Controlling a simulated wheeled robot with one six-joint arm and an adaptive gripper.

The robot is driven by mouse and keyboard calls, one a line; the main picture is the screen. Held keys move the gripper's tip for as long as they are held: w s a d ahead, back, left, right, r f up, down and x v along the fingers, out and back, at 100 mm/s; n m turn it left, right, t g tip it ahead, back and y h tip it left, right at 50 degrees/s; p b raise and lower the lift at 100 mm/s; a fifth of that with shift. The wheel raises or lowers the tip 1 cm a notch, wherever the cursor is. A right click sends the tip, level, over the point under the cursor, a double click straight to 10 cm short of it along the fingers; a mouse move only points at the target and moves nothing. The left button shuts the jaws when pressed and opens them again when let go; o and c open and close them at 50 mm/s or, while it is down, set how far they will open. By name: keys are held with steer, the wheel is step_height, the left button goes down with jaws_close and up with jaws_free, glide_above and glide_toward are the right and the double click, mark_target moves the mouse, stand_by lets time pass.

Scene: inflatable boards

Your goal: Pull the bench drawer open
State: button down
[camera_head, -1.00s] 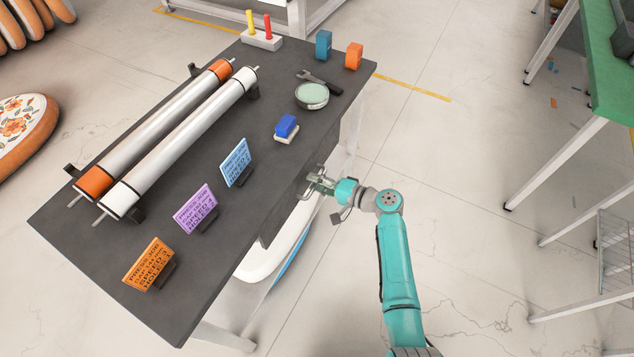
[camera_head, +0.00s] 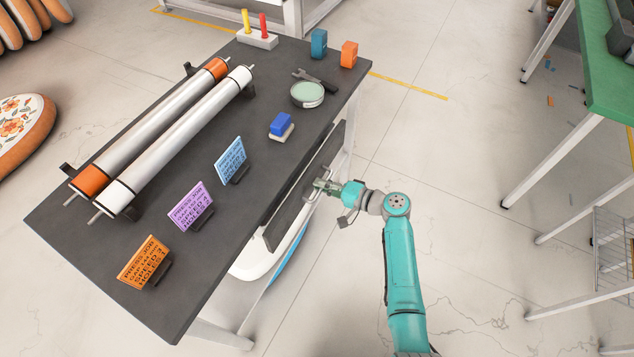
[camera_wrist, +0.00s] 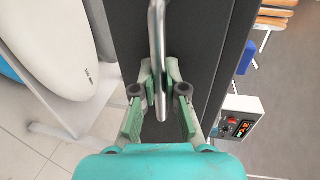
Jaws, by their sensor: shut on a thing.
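The bench (camera_head: 100,240) has a dark top. Its dark drawer front (camera_head: 281,226) stands out a little from the bench's right side, with a narrow gap along the top edge. A metal bar handle (camera_wrist: 158,45) runs along the drawer front in the wrist view. My gripper (camera_head: 320,187) is at the middle of the drawer front. In the wrist view, its green-padded fingers (camera_wrist: 158,90) are on both sides of the handle and shut on it. The drawer's inside cannot be seen.
On the bench top are two long rollers (camera_head: 165,135), several sign cards (camera_head: 191,206), a blue-and-white block (camera_head: 281,127) and a round tin (camera_head: 307,94). A white board (camera_head: 262,262) lies below the drawer.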

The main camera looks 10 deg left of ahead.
steer(key=f+v, duration=0.2)
steer(key=v, duration=0.9)
steer(key=d+f+v, duration=0.1)
steer(key=f+v, duration=0.1)
steer(key=v, duration=0.9)
steer(key=shift+s+d+f, duration=0.2)
steer(key=shift+d+f, duration=0.1)
steer(key=shift+f, duration=0.05)
steer(key=c, duration=1.2)
jaws_free()
steer(key=v, duration=1.2)
